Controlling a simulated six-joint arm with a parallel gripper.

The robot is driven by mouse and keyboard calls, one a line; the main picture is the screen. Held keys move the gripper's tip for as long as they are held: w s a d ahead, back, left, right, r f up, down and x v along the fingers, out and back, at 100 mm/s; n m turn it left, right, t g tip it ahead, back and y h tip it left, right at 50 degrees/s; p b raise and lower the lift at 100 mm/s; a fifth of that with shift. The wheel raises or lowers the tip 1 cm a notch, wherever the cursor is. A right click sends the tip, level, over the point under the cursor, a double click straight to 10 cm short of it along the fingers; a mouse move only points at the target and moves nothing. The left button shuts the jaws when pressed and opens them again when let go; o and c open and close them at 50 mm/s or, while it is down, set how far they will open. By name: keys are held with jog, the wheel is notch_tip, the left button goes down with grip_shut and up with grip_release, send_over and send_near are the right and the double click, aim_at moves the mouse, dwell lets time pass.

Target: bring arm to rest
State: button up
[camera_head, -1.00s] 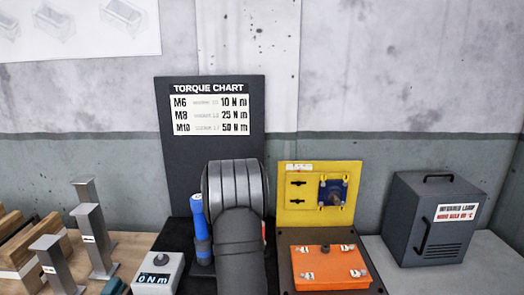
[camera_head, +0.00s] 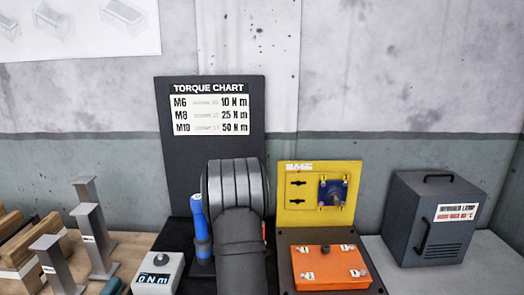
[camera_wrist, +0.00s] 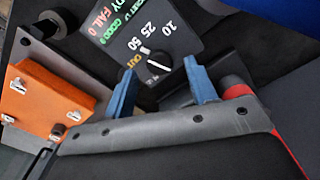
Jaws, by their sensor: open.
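My gripper (camera_wrist: 162,90) shows in the wrist view with its two blue fingers apart and nothing between them. Beyond the fingers is a dark panel (camera_wrist: 178,38) with a dial and the numbers 10, 25 and 50. In the head view my grey arm stands in front of the black torque chart board (camera_head: 210,150). The arm hides my gripper in that view.
An orange box (camera_head: 330,267) with several clips lies before a yellow panel (camera_head: 318,197), right of my arm. A blue-handled tool (camera_head: 199,215) and a grey display box (camera_head: 157,272) stand left. A dark lamp cabinet (camera_head: 433,220) is far right. Metal posts (camera_head: 95,240) stand left.

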notch_tip(320, 180, up, 12)
jog(key=shift+f, duration=0.15)
dwell(1.4)
